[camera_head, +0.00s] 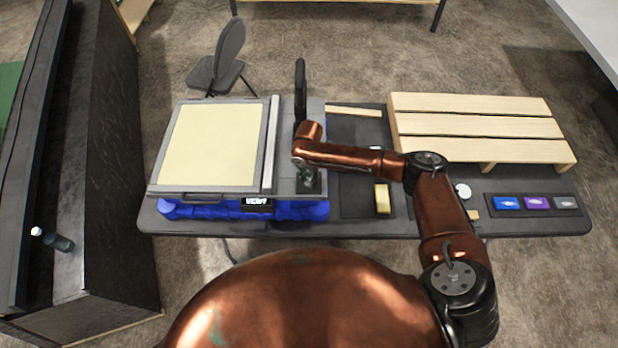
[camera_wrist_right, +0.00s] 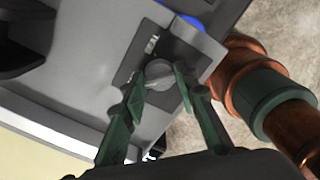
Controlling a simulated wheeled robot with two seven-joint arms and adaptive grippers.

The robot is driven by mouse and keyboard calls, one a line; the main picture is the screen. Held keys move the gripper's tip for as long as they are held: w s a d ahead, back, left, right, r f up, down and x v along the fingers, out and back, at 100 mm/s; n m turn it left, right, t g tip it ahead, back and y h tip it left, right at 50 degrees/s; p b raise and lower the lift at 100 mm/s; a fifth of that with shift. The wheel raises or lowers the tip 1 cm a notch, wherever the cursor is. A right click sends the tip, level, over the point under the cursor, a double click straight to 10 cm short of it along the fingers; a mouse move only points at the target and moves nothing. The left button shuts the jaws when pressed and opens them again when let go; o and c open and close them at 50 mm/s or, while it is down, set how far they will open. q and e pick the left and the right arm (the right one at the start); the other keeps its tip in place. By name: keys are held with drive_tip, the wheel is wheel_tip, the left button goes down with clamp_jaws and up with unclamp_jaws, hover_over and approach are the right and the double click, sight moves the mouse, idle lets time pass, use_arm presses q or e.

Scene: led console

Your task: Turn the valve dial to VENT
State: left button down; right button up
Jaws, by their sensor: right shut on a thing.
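The console (camera_head: 284,205) stands on the table, with a large pale yellow panel and a blue base. A small display (camera_head: 257,203) on its front edge reads VENT. The valve dial (camera_wrist_right: 158,72) is a round grey knob on a dark square plate (camera_wrist_right: 190,50) in the right wrist view. My right gripper (camera_wrist_right: 160,80) has its green fingers on both sides of the dial and is shut on it. In the head view my right gripper (camera_head: 309,176) is over the console's right part, and my arm hides much of it there. My left gripper is not in view.
A wooden pallet (camera_head: 470,126) lies on the table's right side. Blue, purple and grey blocks (camera_head: 537,203) sit at the right front edge. A yellow block (camera_head: 382,198) lies right of the console. A black upright part (camera_head: 300,88) rises at the console's back.

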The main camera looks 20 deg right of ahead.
sight(309, 179)
drive_tip(key=shift+a, duration=0.1)
drive_tip(key=o, duration=1.2)
drive_tip(key=shift+c, duration=0.2)
drive_tip(key=shift+r, duration=0.1)
wheel_tip(309, 179, up, 12)
